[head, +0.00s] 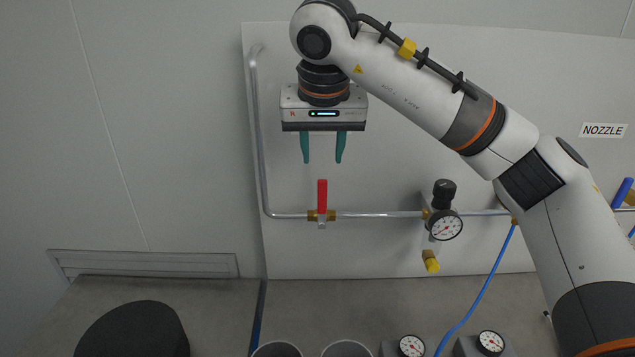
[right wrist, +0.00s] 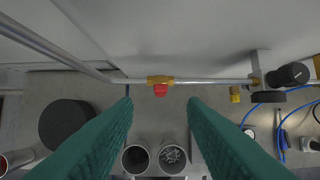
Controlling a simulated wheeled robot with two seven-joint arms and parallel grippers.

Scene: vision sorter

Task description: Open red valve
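The red valve (head: 322,194) has a red lever handle that stands upright, crosswise to the metal pipe, on a brass body on the panel. In the right wrist view the red handle (right wrist: 160,91) shows end-on below the brass body. My right gripper (head: 321,162) points down above the handle, with its two green fingers apart and nothing between them. The fingertips are a little above the handle's top. In the right wrist view the handle lies between the two fingers (right wrist: 158,100), beyond their tips. My left gripper is not in view.
A metal pipe (head: 380,214) runs along the white panel to a pressure gauge (head: 445,227) right of the valve. A blue lever (head: 622,192) is at the far right, below a NOZZLE label (head: 604,130). Grey cups (head: 347,349) and a black round object (head: 133,332) are below.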

